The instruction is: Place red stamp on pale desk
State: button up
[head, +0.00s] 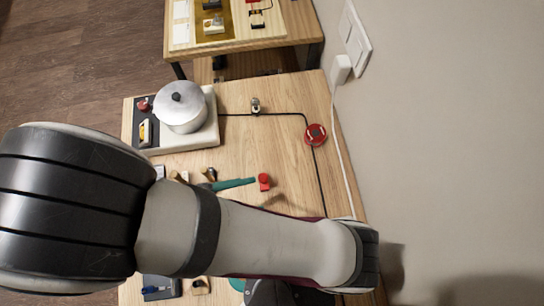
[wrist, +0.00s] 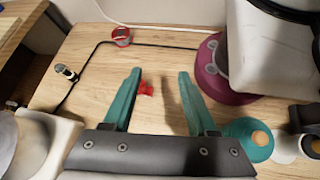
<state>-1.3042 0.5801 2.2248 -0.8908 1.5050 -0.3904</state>
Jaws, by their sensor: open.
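The small red stamp (head: 264,181) is on the pale wooden desk (head: 285,160), just beyond the tip of a teal finger of my gripper in the head view. In the wrist view the red stamp (wrist: 145,88) shows between the two teal fingers, closer to the left one. My gripper (wrist: 160,74) is open, with bare wood and a shadow between its fingers. I cannot tell how high the fingertips are above the desk. In the head view my arm hides most of the gripper and the lower desk.
A metal pot (head: 182,108) sits on a white hot plate (head: 205,135). A red round object (head: 316,134) lies near the wall on a black cable. Another wooden desk (head: 240,43) is behind.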

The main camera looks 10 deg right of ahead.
jog(key=d+r+m+g+y, duration=0.2)
jog(key=d+r+m+y, duration=0.2)
jog(key=m, duration=0.7)
jog(key=d+r+m+g+y, duration=0.1)
jog(key=d+r+m+y, duration=0.3)
jog(key=m, duration=0.7)
notch_tip(320, 180, up, 2)
jog(key=y, duration=0.4)
jog(key=shift+s+d+g, duration=0.15)
jog(key=shift+g, duration=0.25)
jog(key=shift+o, duration=0.4)
jog(key=shift+d+r+m+t+y, duration=0.1)
jog(key=shift+r+m+t+y, duration=0.1)
jog(key=shift+m, duration=0.3)
jog(key=shift+r+m+t+y, duration=0.1)
jog(key=shift+m+t, duration=0.1)
jog(key=shift+m, duration=0.3)
jog(key=n+g+h, duration=0.2)
jog(key=n+g, duration=0.1)
jog(key=n, duration=0.5)
send_over(263, 176)
jog(key=d, duration=0.1)
jog(key=w+a+f+n+h, duration=0.3)
jog(key=w+a+f+n, duration=0.1)
jog(key=a+f+n, duration=0.15)
jog(key=shift+n, duration=0.55)
jog(key=x, duration=1.5)
jog(key=shift+s+d+f, duration=0.1)
jog(key=shift+d, duration=0.1)
grip_shut()
